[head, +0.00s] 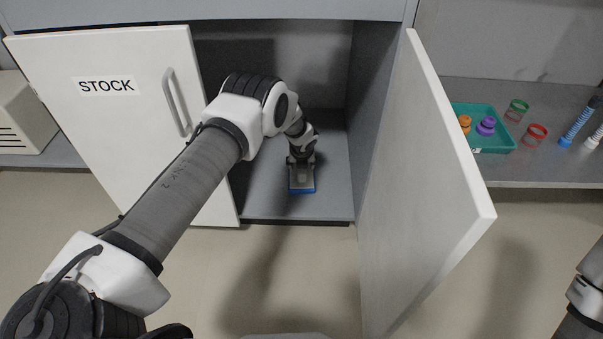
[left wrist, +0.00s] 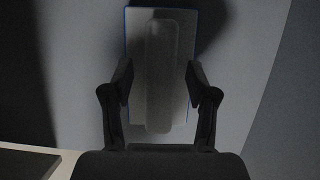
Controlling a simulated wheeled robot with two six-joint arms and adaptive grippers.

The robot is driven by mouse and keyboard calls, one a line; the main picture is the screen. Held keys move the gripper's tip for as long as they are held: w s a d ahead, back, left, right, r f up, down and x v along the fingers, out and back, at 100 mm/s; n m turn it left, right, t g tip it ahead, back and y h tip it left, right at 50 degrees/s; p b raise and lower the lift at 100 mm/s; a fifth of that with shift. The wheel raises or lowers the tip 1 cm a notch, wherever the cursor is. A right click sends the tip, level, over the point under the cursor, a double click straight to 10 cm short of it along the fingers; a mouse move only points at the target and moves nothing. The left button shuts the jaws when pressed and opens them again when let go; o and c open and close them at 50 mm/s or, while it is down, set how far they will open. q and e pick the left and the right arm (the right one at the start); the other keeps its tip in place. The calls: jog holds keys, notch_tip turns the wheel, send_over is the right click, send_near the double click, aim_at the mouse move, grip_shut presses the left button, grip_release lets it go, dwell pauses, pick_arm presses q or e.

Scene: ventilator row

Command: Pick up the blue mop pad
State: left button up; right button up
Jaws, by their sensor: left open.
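The blue mop pad (head: 302,190) lies on the cabinet floor near its front edge. Only its blue front edge and part of its grey top show in the head view. In the left wrist view the pad (left wrist: 137,45) has a grey top, a thin blue rim and a raised lengthwise grey strip. My left gripper (head: 301,160) is inside the cabinet above the pad. In the left wrist view its fingers (left wrist: 159,82) are open, one on each side of the raised strip, near the pad's long edges. I cannot tell whether they touch it. My right gripper is out of view.
The STOCK door (head: 110,120) stands open at left, and the other door (head: 430,190) swings out at right. The cabinet side wall (head: 372,90) is close by. A teal tray (head: 492,150) and rings (head: 535,134) sit on the right counter.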

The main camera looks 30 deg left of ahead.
pick_arm(q)
jog(key=shift+f, duration=0.25)
dwell(0.3)
grip_shut()
